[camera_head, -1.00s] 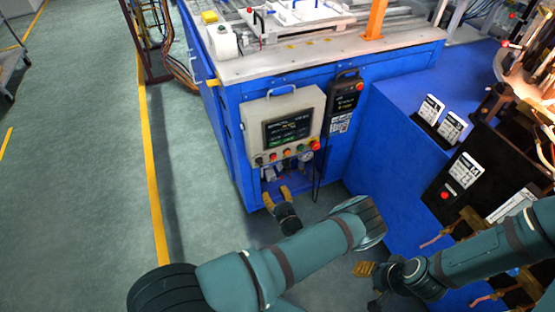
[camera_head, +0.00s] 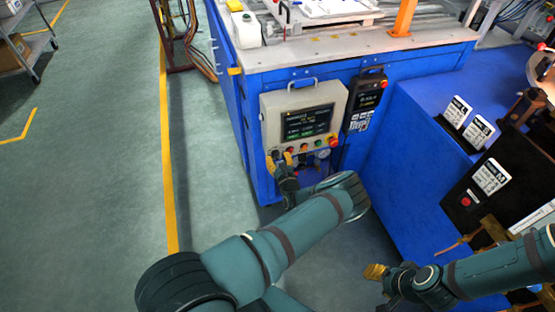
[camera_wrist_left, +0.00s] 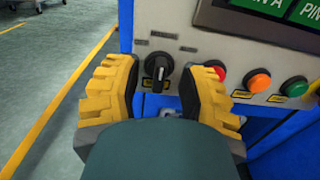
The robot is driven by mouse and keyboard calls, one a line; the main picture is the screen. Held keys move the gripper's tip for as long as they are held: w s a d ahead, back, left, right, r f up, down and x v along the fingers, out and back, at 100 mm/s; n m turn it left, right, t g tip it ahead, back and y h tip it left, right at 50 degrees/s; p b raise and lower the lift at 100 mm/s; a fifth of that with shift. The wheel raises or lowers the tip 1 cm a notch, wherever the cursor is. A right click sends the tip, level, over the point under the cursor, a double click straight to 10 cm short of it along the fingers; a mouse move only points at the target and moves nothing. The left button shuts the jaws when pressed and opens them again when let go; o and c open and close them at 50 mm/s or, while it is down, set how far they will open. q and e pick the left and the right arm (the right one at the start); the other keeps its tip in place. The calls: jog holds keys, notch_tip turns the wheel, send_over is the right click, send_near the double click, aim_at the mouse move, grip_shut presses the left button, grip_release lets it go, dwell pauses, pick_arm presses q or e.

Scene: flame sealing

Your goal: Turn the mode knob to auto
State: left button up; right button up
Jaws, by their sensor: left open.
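The mode knob (camera_wrist_left: 158,68) is a black rotary knob at the left end of the control panel's lower row, its handle roughly upright in the left wrist view. My left gripper (camera_wrist_left: 158,92) is open, with one yellow finger on each side of the knob and a visible gap to each. In the head view, my left gripper (camera_head: 281,162) is at the lower left of the panel (camera_head: 271,112) and hides the knob. Depth between fingertips and panel face is hard to judge. My right gripper (camera_head: 375,271) is low at the right, away from the panel; its jaws are unclear.
Right of the knob are a red button (camera_wrist_left: 216,72), an orange button (camera_wrist_left: 259,80) and a green button (camera_wrist_left: 295,86). A red emergency stop (camera_head: 333,141) is at the panel's right end. A black pendant (camera_head: 367,98) hangs beside the panel.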

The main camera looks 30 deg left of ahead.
pick_arm(q)
jog(key=shift+a, duration=0.1)
grip_shut()
jog(key=shift+m, duration=0.3)
jog(key=shift+w+m+b, duration=0.15)
jog(key=shift+m+b, duration=1.1)
jog(key=shift+m, duration=2.85)
grip_release()
